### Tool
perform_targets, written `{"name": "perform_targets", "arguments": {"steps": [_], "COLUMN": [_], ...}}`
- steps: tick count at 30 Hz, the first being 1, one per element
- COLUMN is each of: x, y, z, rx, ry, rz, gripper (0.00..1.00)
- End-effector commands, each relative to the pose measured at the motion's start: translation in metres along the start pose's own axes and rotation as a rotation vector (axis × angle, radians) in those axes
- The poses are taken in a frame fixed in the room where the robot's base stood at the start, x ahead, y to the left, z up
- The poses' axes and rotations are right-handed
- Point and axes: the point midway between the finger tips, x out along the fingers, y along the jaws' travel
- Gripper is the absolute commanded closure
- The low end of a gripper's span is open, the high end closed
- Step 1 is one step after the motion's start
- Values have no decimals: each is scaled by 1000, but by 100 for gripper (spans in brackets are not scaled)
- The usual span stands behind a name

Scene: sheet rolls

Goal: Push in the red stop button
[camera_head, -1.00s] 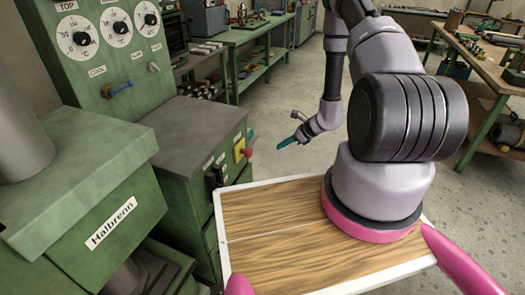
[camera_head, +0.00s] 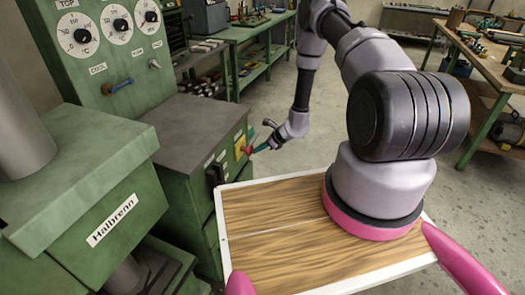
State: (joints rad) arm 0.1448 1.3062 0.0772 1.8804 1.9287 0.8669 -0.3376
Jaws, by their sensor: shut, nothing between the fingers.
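The red stop button (camera_head: 246,150) sits on a yellow plate (camera_head: 239,147) on the side of the grey-topped green cabinet. The gripper holds nothing. How far the button is pressed in cannot be seen.
A black switch (camera_head: 215,173) is on the same cabinet side, left of the button. A green panel with dials (camera_head: 100,40) stands behind. A wood-topped tray (camera_head: 280,225) lies in front. Open floor (camera_head: 340,130) is to the right.

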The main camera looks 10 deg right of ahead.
Motion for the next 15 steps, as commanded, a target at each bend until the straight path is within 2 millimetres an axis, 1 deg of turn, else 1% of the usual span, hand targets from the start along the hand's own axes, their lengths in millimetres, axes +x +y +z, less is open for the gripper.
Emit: {"name": "perform_targets", "arguments": {"steps": [8,15], "x": [0,14], "y": [0,1], "z": [0,15], "rx": [-1,-4], "ry": [0,-1], "rz": [0,1], "gripper": [100,100]}}
